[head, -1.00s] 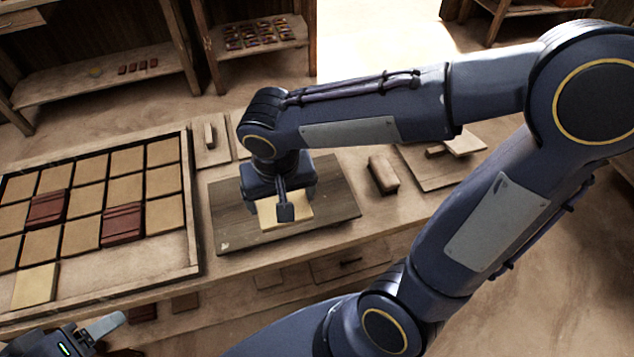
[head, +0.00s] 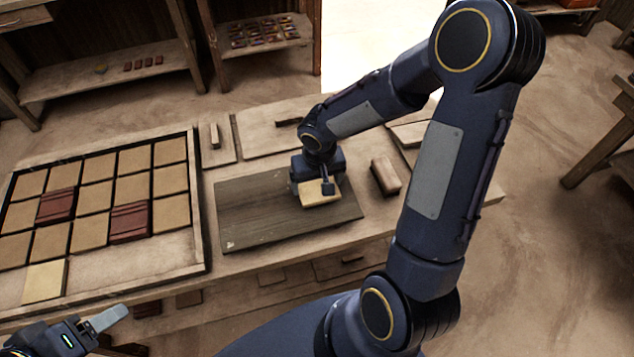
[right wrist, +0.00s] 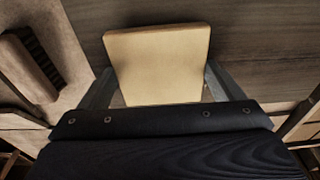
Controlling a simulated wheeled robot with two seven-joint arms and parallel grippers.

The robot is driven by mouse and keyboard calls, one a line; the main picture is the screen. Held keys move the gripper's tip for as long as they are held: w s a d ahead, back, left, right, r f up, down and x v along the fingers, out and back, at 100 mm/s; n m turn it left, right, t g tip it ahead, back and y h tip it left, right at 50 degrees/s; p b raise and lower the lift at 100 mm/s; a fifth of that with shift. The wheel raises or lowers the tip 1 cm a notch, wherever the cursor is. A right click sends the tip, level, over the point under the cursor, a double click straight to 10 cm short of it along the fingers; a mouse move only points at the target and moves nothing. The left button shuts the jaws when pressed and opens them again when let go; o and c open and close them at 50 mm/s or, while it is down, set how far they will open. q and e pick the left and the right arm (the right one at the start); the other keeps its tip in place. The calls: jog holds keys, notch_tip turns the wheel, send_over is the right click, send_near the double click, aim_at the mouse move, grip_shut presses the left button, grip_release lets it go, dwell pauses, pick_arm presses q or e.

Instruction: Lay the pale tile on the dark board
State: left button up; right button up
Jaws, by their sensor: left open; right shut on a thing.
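The pale tile (head: 321,193) is between the fingers of my right gripper (head: 322,188), over the right part of the dark board (head: 262,213). In the right wrist view the tile (right wrist: 158,62) sits between both fingers, with the board's grain (right wrist: 255,50) behind it. I cannot tell whether the tile touches the board. The board lies flat on the bench, its left part bare. My left gripper (head: 100,328) is open and empty at the lower left, in front of the bench; only part of it shows.
A framed tray (head: 200,240) of tan tiles with two dark red ones (head: 130,222) stands left of the board. A paler tile (head: 44,281) lies in its front row. Shelves (head: 110,75) stand behind.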

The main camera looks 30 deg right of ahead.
aim_at(319, 191)
jog(key=shift+f, duration=0.55)
jog(key=shift+f, duration=0.1)
jog(key=shift+f+b, duration=0.15)
jog(key=shift+b, duration=0.15)
jog(key=o, duration=1)
jog(key=shift+c, duration=0.2)
notch_tip(319, 191, up, 12)
jog(key=s+r+p, duration=0.1)
jog(key=s, duration=0.1)
jog(key=s+a+r+t+y, duration=0.2)
jog(key=s+r, duration=0.1)
jog(key=s, duration=0.4)
jog(key=s+a+r+n+t+y, duration=0.1)
jog(key=s+a+r+t+y, duration=0.1)
jog(key=s, duration=0.6)
jog(key=shift+a+r, duration=0.2)
jog(key=shift+r, duration=0.3)
